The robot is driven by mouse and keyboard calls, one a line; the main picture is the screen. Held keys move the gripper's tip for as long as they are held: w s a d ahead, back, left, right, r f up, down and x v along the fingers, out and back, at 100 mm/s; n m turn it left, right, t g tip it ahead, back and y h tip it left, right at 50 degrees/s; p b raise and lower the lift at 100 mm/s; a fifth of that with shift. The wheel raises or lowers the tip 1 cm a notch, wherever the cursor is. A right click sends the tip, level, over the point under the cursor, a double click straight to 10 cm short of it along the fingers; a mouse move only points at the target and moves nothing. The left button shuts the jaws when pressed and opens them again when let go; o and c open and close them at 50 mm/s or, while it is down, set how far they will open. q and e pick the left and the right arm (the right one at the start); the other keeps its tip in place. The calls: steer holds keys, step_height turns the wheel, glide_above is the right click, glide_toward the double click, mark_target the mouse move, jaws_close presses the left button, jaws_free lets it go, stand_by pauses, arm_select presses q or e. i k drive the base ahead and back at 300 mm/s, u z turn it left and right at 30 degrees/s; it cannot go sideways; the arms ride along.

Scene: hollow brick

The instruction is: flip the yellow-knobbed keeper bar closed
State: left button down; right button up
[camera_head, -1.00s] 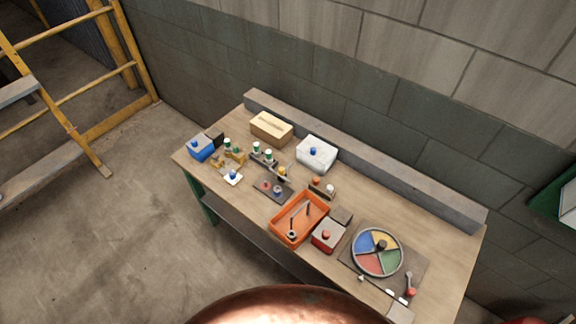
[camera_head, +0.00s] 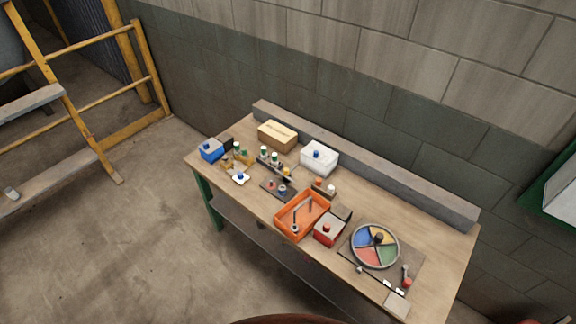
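A small yellow knob (camera_head: 287,171) shows near the middle of the workbench. It sits by a dark narrow bar (camera_head: 276,169), which seems to be the keeper bar; at this size I cannot tell its exact angle or whether it is latched. Neither my left nor my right gripper is in view.
The wooden workbench (camera_head: 440,262) stands against a block wall. A yellow railing (camera_head: 150,75) is at left; open floor (camera_head: 110,250) lies in front.

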mark_target(287, 171)
steer(key=u, duration=0.8)
steer(key=i, duration=0.9)
steer(key=z, duration=2)
